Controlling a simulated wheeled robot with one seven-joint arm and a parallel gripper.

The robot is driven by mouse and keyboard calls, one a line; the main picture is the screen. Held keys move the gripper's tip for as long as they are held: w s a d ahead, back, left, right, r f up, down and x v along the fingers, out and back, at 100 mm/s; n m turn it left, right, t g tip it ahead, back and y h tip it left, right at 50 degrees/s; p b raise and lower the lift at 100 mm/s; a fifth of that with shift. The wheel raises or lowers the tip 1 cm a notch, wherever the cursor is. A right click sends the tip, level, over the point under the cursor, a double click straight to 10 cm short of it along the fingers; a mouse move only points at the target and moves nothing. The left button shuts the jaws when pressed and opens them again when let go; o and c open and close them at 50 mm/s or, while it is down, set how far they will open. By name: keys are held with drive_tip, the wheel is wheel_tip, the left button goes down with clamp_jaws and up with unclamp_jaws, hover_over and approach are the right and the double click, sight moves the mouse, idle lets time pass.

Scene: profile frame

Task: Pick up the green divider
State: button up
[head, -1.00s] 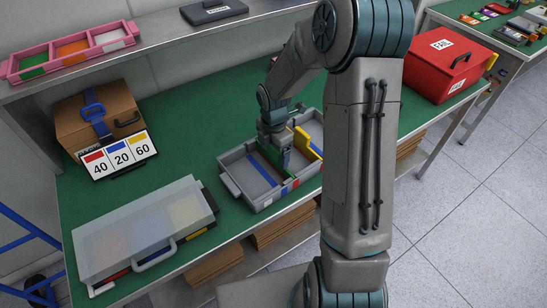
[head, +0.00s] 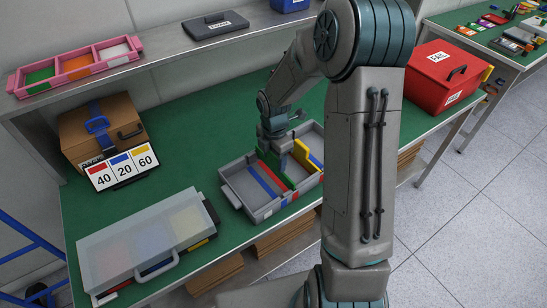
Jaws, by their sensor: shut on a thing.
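The grey tray (head: 236,196) sits on the green-topped bench and has blue and red strips on its floor. My gripper (head: 273,150) is over the tray, pointing down and shut on the green divider (head: 271,159). Only part of the divider shows below the gripper, and my arm hides some of the tray's back. I cannot tell how far the divider is above the tray floor. A yellow divider (head: 304,154) stands upright in the tray to the right of my gripper.
A card with 40, 20 and 60 (head: 122,167) leans by a brown box (head: 101,131). A clear-lidded case (head: 145,243) lies at front left. A red box (head: 446,72) stands at right. A pink tray (head: 75,64) is on the shelf. The green bench top is bare behind the tray.

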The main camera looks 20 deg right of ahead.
drive_tip(key=s+d+r+p, duration=0.2)
drive_tip(key=d+r+p, duration=0.6)
drive_tip(key=d+p, duration=0.2)
drive_tip(key=shift+s+d+r, duration=0.2)
drive_tip(key=shift+s+d, duration=0.1)
drive_tip(key=shift+d, duration=0.4)
